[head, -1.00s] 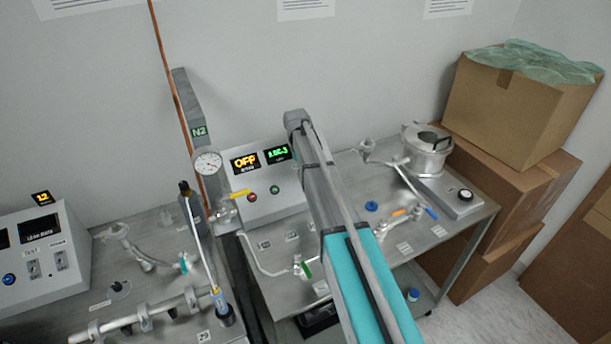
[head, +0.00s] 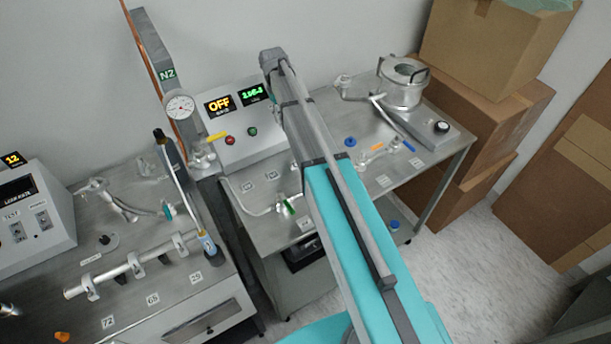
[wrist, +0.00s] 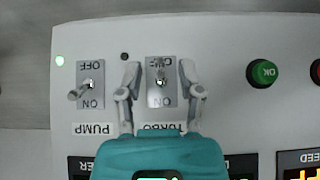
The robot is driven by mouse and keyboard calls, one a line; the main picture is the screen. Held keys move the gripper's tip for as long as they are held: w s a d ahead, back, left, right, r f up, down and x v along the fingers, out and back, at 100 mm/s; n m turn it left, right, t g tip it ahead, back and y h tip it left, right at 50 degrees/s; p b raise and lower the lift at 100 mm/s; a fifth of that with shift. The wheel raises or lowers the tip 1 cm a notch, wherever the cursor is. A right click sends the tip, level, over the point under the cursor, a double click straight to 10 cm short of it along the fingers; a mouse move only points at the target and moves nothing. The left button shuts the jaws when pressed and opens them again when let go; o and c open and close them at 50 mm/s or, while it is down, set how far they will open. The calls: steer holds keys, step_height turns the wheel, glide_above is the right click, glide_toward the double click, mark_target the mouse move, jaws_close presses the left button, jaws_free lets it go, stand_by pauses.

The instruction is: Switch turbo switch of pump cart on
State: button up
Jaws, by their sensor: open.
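The turbo switch (wrist: 161,88) is a metal toggle on a grey plate in the wrist view, which shows the panel upside down. Its lever leans up the picture, toward the partly covered OFF mark; the ON mark shows below. My gripper (wrist: 160,69) is open, with one finger on each side of this switch; contact is not clear. The pump switch (wrist: 88,88) is to the left, its lever leaning toward ON. In the head view, the pump cart's control box (head: 218,148) shows a yellow OFF display. My arm covers the box's right part and hides my gripper.
A green OK button (wrist: 263,72) and a partly visible red button (wrist: 316,71) are right of the turbo switch. A lit green lamp (wrist: 59,61) is at the left.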

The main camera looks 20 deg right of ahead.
steer(key=shift+s+f+t+y, duration=0.15)
steer(key=shift+s+t+y, duration=0.1)
steer(key=shift+t, duration=0.45)
steer(key=shift+s+f+t+y, duration=0.1)
steer(key=shift+s+t+y, duration=0.1)
steer(key=shift+t, duration=0.5)
steer(key=shift+w+r+p, duration=0.2)
steer(key=shift+r+p, duration=0.95)
step_height(320, 180, up, 12)
steer(key=p, duration=1.2)
steer(key=s+f+m+b, duration=0.1)
steer(key=s+f+b, duration=0.5)
steer(key=s, duration=0.2)
steer(key=s+f+m+b, duration=0.1)
steer(key=s+f+b, duration=0.4)
steer(key=s, duration=0.4)
steer(key=s+f+m+b, duration=0.1)
steer(key=s+f+b, duration=0.5)
steer(key=s, duration=0.2)
steer(key=shift+s+d+f+b, duration=0.15)
steer(key=shift+d+f+b, duration=0.15)
steer(key=shift+s, duration=0.1)
